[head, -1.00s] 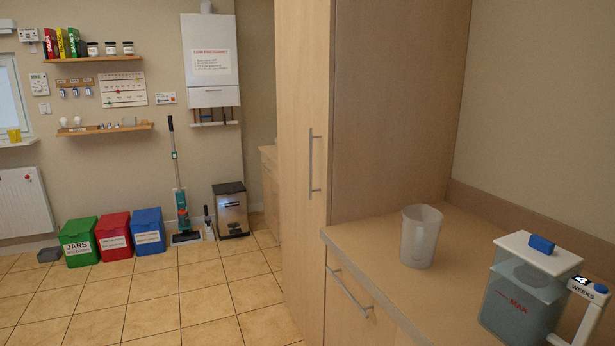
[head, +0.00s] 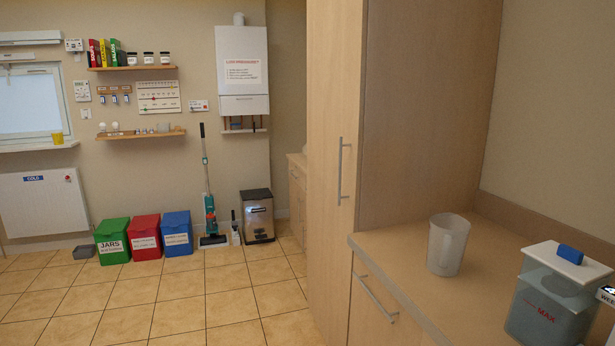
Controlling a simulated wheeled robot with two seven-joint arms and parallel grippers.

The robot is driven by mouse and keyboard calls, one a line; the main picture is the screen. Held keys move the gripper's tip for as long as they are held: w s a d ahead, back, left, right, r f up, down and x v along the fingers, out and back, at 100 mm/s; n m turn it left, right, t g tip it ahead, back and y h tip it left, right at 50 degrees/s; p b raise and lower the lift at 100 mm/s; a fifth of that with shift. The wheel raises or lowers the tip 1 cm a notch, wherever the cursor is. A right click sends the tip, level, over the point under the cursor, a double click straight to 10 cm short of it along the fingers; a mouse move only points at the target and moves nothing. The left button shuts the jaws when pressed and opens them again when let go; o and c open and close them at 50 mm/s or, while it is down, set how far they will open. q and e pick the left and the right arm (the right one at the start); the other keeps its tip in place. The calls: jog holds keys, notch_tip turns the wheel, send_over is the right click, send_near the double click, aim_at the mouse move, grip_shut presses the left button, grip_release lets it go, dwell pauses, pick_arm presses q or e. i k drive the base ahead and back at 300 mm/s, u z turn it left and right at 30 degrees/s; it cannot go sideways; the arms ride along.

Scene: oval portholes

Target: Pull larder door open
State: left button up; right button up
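A tall light-wood cupboard, which looks like the larder, stands right of the middle in the head view. Its narrow door (head: 326,120) faces left and looks shut. A vertical metal bar handle (head: 341,171) is fixed near the door's right edge. Neither of my grippers is in view, so nothing touches the handle.
A counter (head: 400,245) right of the larder holds a grey jug (head: 447,244) and a water filter tank (head: 555,300). A drawer handle (head: 376,298) sticks out below. Tiled floor (head: 190,300) lies clear at left, before bins (head: 145,238) and a vacuum (head: 210,215).

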aim_at(337, 29)
jog(key=z, duration=0.45)
jog(key=k, duration=0.25)
jog(key=u, duration=1.9)
jog(key=i, duration=1.65)
jog(key=z, duration=1.2)
jog(key=i, duration=0.8)
jog(key=z, duration=0.75)
